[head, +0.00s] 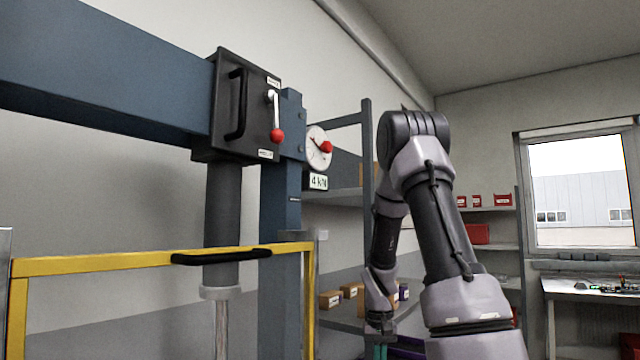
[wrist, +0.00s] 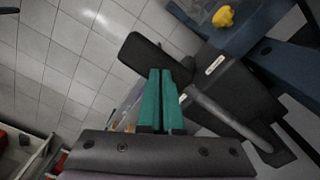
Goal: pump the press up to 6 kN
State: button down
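The press has a blue frame (head: 110,75), a dark ram cylinder (head: 223,215) and a dark control box (head: 228,110). A white dial gauge (head: 316,155) on its right carries a label (head: 319,181) reading 4 kN. In the wrist view, a lever with a black grip (wrist: 142,52) and grey rod (wrist: 222,115) runs beside a dark labelled block, apparently the pump. My gripper (wrist: 161,72) has its green fingers together, with tips overlapping the grip in view; contact is unclear. In the head view my gripper (head: 378,350) is low, cut off by the bottom edge.
A lever with a red knob (head: 277,136) hangs on the control box. A yellow guard frame (head: 100,264) with a black handle (head: 222,257) stands in front of the ram. Shelves with small boxes (head: 331,299) stand behind my arm. A yellow knob (wrist: 223,16) shows near the block.

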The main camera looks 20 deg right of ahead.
jog(key=shift+f, duration=1.15)
dwell(0.4)
jog(key=shift+f, duration=0.4)
notch_tip(320, 180, up, 16)
dwell(0.8)
jog(key=shift+f, duration=0.1)
